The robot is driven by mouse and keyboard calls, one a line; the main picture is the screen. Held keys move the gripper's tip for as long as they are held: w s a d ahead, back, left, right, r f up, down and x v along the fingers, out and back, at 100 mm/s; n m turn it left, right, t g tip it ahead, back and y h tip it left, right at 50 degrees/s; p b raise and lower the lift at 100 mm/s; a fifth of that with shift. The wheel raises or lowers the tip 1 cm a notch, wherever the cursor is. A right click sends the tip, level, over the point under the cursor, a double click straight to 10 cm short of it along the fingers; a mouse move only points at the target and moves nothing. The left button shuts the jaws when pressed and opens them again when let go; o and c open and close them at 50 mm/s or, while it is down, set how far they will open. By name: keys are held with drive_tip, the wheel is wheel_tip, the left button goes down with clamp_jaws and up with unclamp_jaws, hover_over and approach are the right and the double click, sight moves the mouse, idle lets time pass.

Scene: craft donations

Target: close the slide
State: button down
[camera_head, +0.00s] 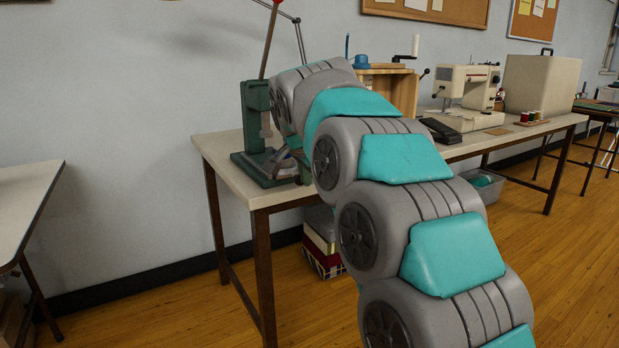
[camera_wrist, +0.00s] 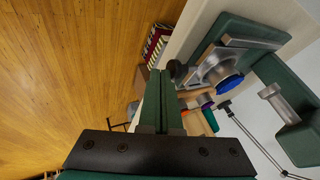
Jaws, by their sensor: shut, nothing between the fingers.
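A green lever press (camera_head: 257,130) with a red-topped handle stands at the left end of the long table. In the wrist view its green frame (camera_wrist: 296,140) and metal ram (camera_wrist: 279,101) are at the right. The slide (camera_wrist: 214,64), a metal plate with a round die cup and a blue disc (camera_wrist: 228,86), lies at the press base and has a black knob (camera_wrist: 178,70) at its left end. My gripper (camera_wrist: 162,72) is shut and empty, its tips close to the left of the knob; I cannot tell whether they touch. My arm hides the gripper in the head view.
The long table (camera_head: 224,150) carries a wooden cabinet (camera_head: 395,88), a sewing machine (camera_head: 468,92) and a beige case (camera_head: 541,82) farther right. Boxes (camera_head: 322,240) stand underneath. Another table (camera_head: 25,205) is at the left, with open wooden floor between.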

sight(298, 176)
idle(0.4)
drive_tip(key=shift+w+a, duration=0.55)
drive_tip(key=shift+w, duration=0.25)
drive_tip(key=shift+w+a, duration=0.55)
drive_tip(key=shift+w, duration=0.25)
